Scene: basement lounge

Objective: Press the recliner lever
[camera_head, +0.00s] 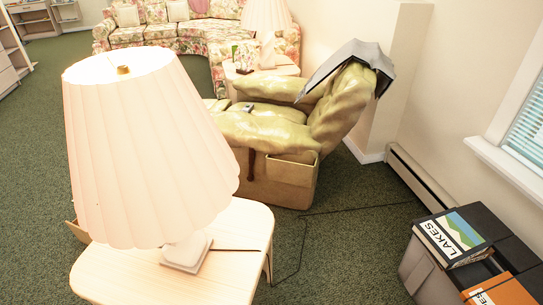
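A yellow-green recliner (340,110) stands in the middle of the head view, its backrest leaning to the right. A dark brown lever (251,165) hangs down on the near side of its tan base, below the armrest. A small remote-like object (248,108) lies on the chair near the front. A grey cloth (352,55) is draped over the top of the backrest. Neither of my grippers is in view. The lamp hides the lower front part of the recliner.
A side table (235,225) with a large lamp (140,150) stands close by. A bin (425,270) with books (450,240) is at the lower right. A black cord (305,235) crosses the carpet. A floral sofa (205,30) stands behind.

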